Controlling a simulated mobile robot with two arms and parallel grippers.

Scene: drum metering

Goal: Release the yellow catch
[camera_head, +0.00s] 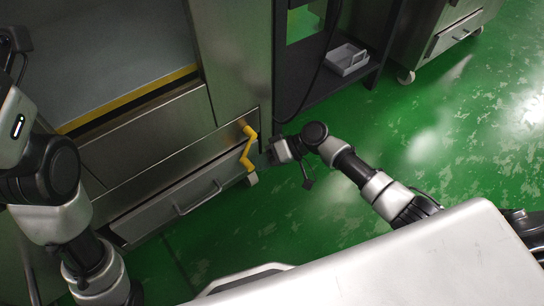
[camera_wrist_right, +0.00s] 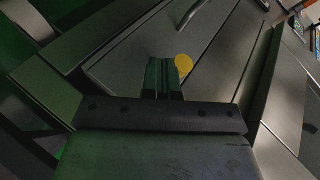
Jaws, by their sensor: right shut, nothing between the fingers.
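The yellow catch (camera_head: 247,148) is a cranked yellow handle on the right end of the steel cabinet's lower front, beside a drawer. My right gripper (camera_head: 268,153) is just to the right of it, shut and empty. In the right wrist view the closed fingers (camera_wrist_right: 164,78) point at the cabinet front, and a round yellow part of the catch (camera_wrist_right: 183,64) shows just right of the tips, partly hidden by them. I cannot tell whether they touch. My left arm is at the left edge of the head view; its gripper is out of view.
The drawer (camera_head: 165,200) below has a bar handle (camera_head: 198,199). A yellow-edged steel opening (camera_head: 125,99) is above it. A dark shelf with a grey tray (camera_head: 347,60) stands to the right, and a wheeled cabinet (camera_head: 440,40) is farther right. The green floor (camera_head: 450,130) is clear.

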